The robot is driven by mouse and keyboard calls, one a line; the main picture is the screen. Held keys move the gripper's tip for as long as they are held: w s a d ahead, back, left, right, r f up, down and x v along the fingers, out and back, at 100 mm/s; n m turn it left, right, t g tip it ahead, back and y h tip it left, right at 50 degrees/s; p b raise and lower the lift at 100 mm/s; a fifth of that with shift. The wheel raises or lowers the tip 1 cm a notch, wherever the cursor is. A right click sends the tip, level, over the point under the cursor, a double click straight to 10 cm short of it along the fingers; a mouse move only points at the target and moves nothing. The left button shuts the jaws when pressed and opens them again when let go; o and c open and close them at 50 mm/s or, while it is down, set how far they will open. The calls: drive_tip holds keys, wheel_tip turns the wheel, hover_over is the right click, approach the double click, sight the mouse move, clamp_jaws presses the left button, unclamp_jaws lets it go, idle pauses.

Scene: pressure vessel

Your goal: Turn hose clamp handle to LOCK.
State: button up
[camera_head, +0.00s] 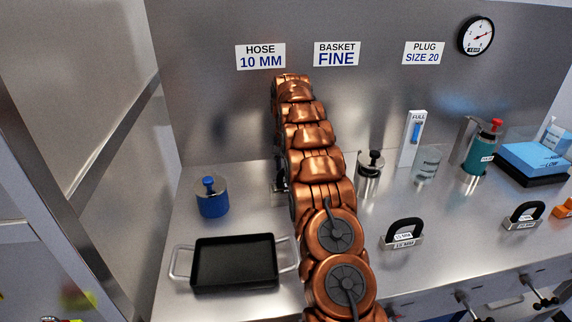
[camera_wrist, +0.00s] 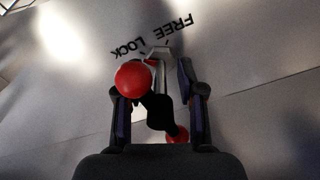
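The hose clamp handle (camera_wrist: 158,108) shows in the wrist view as a dark bar with a large red ball at its upper left end and a smaller red part at its lower right. The words LOCK (camera_wrist: 131,48) and FREE (camera_wrist: 174,27) appear on the grey surface beyond it, with a pale bracket (camera_wrist: 158,53) near them. My gripper (camera_wrist: 152,80) is open, its two dark fingers on either side of the handle. The red ball overlaps the left finger; I cannot tell whether they touch. A gap shows by the right finger. In the head view my arm hides the gripper and handle.
A black tray (camera_head: 200,284) and a blue-based canister (camera_head: 212,205) stand left of my arm. Right of it are a metal canister (camera_head: 368,183), black-handled blocks (camera_head: 402,240), a teal bottle (camera_head: 478,160) and a blue box (camera_head: 537,158). The back wall carries a HOSE 10 MM sign (camera_head: 260,57).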

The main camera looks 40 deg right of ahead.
drive_tip(key=m+p, duration=0.3)
drive_tip(key=m, duration=0.2)
drive_tip(key=shift+r, duration=0.25)
wheel_tip(320, 180, up, 5)
drive_tip(key=shift+w+f+b, duration=0.1)
drive_tip(key=shift+f+b, duration=0.1)
drive_tip(key=shift+b, duration=0.45)
drive_tip(key=shift+r, duration=1.35)
drive_tip(key=shift+a+r, duration=0.1)
drive_tip(key=shift+r, duration=0.1)
drive_tip(key=s+a+r+n+p, duration=0.1)
drive_tip(key=s+a+r+n, duration=0.1)
drive_tip(key=s+a+r, duration=0.3)
drive_tip(key=s+a+r+n+g+p, duration=0.1)
drive_tip(key=s+a+r+n, duration=0.2)
drive_tip(key=s+a+r, duration=0.3)
drive_tip(key=shift+s+a+h, duration=0.3)
drive_tip(key=shift+s+a, duration=2.15)
drive_tip(key=shift+a, duration=0.55)
